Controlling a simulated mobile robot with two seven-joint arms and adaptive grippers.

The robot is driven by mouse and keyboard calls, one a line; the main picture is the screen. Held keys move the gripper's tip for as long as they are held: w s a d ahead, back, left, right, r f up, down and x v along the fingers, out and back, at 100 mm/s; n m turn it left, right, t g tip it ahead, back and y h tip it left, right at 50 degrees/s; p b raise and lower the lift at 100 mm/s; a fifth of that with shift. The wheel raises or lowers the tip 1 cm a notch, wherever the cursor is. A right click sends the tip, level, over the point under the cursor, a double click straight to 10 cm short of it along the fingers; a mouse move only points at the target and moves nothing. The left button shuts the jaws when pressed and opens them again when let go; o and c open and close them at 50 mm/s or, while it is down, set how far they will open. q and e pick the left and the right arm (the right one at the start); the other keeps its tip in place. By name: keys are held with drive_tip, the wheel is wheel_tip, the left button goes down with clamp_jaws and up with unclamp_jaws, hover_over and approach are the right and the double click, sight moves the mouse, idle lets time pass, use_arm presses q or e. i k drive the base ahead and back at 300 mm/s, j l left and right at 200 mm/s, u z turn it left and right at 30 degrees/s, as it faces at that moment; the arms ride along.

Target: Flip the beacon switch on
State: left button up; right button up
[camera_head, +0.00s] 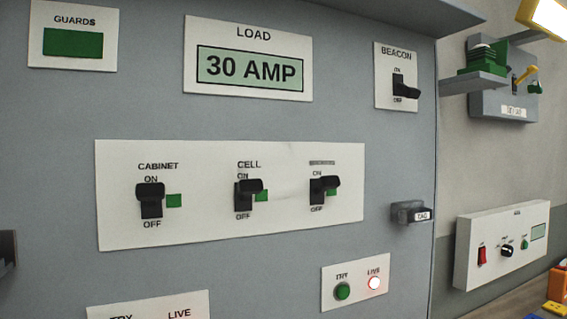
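The beacon switch (404,88) is a black lever on a small white plate (384,90) at the upper right of the grey panel. The plate is labelled BEACON, with ON above the lever and OFF below it. The lever's handle sits low, toward OFF. Neither my left nor my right gripper shows in the head view, so nothing is touching the switch.
A white plate (280,217) carries CABINET, CELL and a third lever, all up toward ON. A tagged dark block (410,212) sticks out below the beacon. A shelf with a green coil (482,58) and a white control box (508,245) are at right.

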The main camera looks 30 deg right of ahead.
sight(409, 92)
drive_tip(key=z, duration=1.55)
